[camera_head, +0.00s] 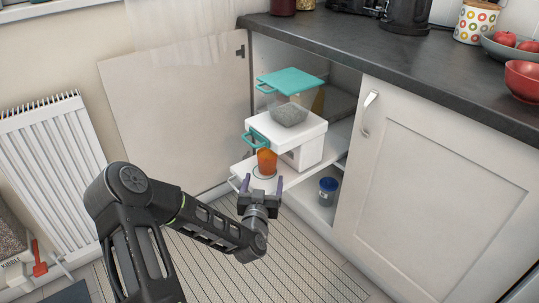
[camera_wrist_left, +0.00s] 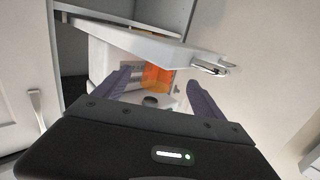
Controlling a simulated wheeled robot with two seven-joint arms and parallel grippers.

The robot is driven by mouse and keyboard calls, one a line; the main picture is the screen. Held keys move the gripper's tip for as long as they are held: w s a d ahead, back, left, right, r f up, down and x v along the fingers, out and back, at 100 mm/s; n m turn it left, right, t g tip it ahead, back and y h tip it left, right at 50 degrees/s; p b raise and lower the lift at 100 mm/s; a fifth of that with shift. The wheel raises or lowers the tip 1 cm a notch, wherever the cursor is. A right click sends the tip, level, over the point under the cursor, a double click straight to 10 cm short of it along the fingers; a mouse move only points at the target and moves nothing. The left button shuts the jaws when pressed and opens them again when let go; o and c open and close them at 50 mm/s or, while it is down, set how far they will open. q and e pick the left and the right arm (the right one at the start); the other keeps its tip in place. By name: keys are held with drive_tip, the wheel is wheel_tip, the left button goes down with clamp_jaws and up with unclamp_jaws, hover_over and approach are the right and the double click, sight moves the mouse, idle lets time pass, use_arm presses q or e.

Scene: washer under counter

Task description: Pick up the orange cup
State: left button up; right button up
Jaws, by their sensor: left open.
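The orange cup (camera_head: 266,162) stands on a low white surface inside the open cabinet, under a white shelf-like piece with a teal handle. In the left wrist view the orange cup (camera_wrist_left: 157,79) shows between and beyond the two fingers, its top partly hidden by a white panel. My left gripper (camera_head: 260,183) is open and empty, just in front of the cup, with its fingers pointing toward it. In the left wrist view the left gripper (camera_wrist_left: 157,85) has its purple fingers spread on both sides of the cup. My right gripper is not in view.
The white upper tier (camera_head: 290,125) overhangs the cup, with a teal board (camera_head: 290,80) and a grey container (camera_head: 289,114) above. A blue-lidded jar (camera_head: 327,191) stands to the right. The open cabinet door (camera_head: 170,120) is at left, and a closed door (camera_head: 430,180) at right.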

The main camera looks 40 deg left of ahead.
sight(266, 170)
use_arm(q)
drive_tip(key=shift+s, duration=0.1)
drive_tip(key=shift+x, duration=0.95)
drive_tip(key=shift+w+a, duration=0.15)
drive_tip(key=shift+w, duration=0.15)
drive_tip(key=shift+w+b, duration=0.1)
drive_tip(key=shift+b, duration=0.25)
drive_tip(key=shift+w+a+f, duration=0.1)
drive_tip(key=shift+w+a, duration=0.15)
drive_tip(key=shift+w, duration=0.05)
drive_tip(key=b+x, duration=0.1)
drive_tip(key=x, duration=0.2)
drive_tip(key=shift+w+a+b, duration=0.15)
drive_tip(key=shift+w+b, duration=0.1)
drive_tip(key=shift+b, duration=0.1)
drive_tip(key=shift+w+a, duration=0.15)
drive_tip(key=shift+w, duration=0.2)
drive_tip(key=shift+c, duration=0.4)
